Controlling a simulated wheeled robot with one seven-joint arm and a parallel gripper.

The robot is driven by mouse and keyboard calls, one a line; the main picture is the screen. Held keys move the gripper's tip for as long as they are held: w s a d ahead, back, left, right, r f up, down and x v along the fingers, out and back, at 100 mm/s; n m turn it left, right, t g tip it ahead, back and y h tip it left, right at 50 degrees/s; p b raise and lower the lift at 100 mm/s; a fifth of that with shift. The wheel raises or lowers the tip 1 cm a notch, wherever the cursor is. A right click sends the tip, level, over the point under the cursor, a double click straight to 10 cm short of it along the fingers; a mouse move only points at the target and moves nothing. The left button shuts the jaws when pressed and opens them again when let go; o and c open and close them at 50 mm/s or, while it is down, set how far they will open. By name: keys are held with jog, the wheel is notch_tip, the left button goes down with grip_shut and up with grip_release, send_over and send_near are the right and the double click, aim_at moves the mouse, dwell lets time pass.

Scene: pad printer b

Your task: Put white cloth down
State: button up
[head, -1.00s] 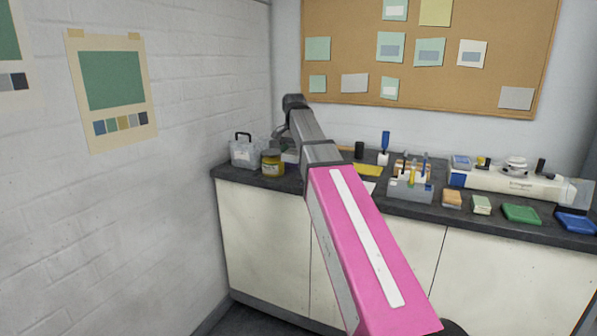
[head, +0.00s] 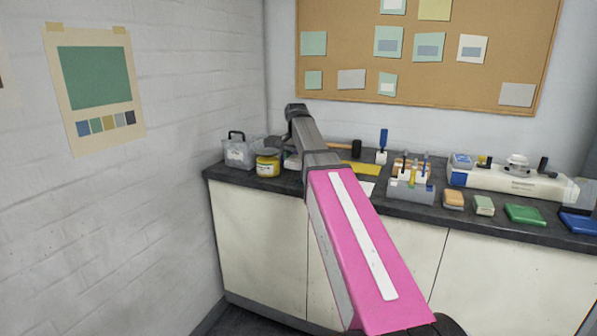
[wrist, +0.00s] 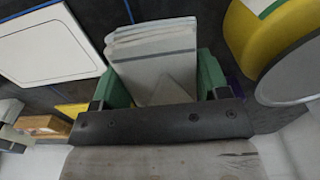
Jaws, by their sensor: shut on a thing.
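The white cloth (wrist: 152,50) is a folded, layered light-grey-white stack in the wrist view. It sits between the green fingertips of my gripper (wrist: 158,82), which is shut on it. A dark worktop shows around and beyond the cloth; whether the cloth touches it I cannot tell. In the head view my pink and grey arm reaches over the counter, and it hides the gripper and the cloth.
A yellow jar (head: 267,164) and a clear bin (head: 238,152) stand at the counter's left end. The jar appears close right of my gripper in the wrist view (wrist: 240,35). A white square panel (wrist: 45,52) lies to the left. A grey caddy (head: 410,190) stands farther right.

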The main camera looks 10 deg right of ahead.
aim_at(299, 176)
jog(key=shift+w+d+f, duration=0.25)
jog(key=shift+d+f, duration=0.1)
jog(key=shift+d, duration=0.1)
jog(key=shift+f, duration=1.95)
jog(key=shift+f, duration=0.15)
jog(key=o, duration=0.9)
jog(key=shift+o, duration=0.2)
notch_tip(299, 176, up, 12)
jog(key=shift+r, duration=0.15)
